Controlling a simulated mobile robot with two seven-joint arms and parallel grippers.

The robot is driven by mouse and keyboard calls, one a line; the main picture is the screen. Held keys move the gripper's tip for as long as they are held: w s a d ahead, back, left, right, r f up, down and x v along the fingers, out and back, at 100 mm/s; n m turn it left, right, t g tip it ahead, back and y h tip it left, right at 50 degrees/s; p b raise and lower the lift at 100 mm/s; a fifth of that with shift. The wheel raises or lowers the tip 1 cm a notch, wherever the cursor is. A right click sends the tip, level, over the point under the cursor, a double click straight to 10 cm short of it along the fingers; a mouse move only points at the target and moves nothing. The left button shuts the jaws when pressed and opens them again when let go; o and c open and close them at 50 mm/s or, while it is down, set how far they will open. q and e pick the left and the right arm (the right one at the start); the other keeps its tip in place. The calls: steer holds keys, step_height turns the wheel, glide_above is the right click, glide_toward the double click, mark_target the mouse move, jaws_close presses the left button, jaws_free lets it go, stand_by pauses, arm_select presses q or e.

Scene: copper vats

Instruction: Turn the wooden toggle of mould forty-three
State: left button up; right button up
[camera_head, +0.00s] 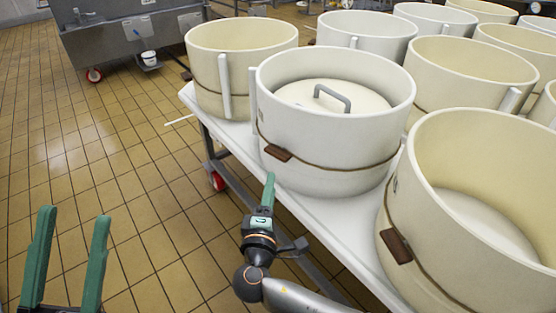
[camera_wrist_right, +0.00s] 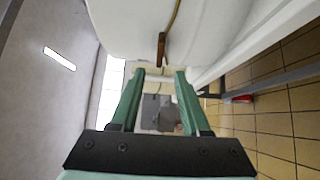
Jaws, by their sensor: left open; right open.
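A white round mould (camera_head: 335,120) with a grey-handled lid (camera_head: 315,97) inside has a cord around it and a brown wooden toggle (camera_head: 277,154) on its near side. I cannot read a number on it. My right gripper (camera_head: 269,180) is just below and in front of this toggle, apart from it. In the right wrist view, the toggle (camera_wrist_right: 161,50) stands out from the mould wall, beyond and between the two open fingertips (camera_wrist_right: 159,73). My left gripper (camera_head: 75,214) is open and empty over the floor at the lower left.
A cream mould (camera_head: 455,200) at the right has its own cord and wooden toggle (camera_head: 397,246). Several more moulds crowd the white table (camera_head: 235,140). A grey wheeled vat (camera_head: 130,38) stands at the back left. The tiled floor (camera_head: 110,150) at left is clear.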

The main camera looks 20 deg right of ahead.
mark_target(277, 158)
steer(key=b+x, duration=0.2)
steer(key=x, duration=0.9)
steer(key=shift+w+d, duration=0.2)
steer(key=shift+w, duration=0.05)
steer(key=shift+f, duration=0.1)
jaws_close()
